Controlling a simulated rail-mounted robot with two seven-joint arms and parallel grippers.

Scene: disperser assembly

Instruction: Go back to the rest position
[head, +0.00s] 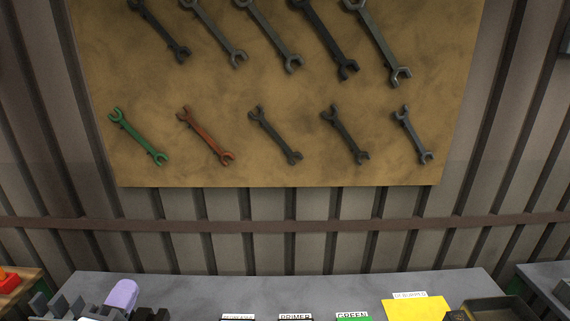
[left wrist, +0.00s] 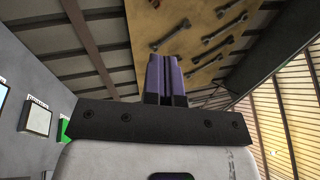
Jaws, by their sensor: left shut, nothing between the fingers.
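My left gripper (left wrist: 166,62) shows in the left wrist view. Its two purple fingers are pressed together on a dark mount, with nothing held between them. In the head view its purple tip (head: 122,295) shows low on the left, in front of the grey table, and the rest is cut off or hard to make out. My right gripper is in neither view.
The grey table (head: 220,283) runs along the bottom, with a yellow area (head: 415,308), a green label (head: 352,317) and a dark tray (head: 498,308). A board (head: 240,85) with several wrenches hangs on the wall. The space before it is clear.

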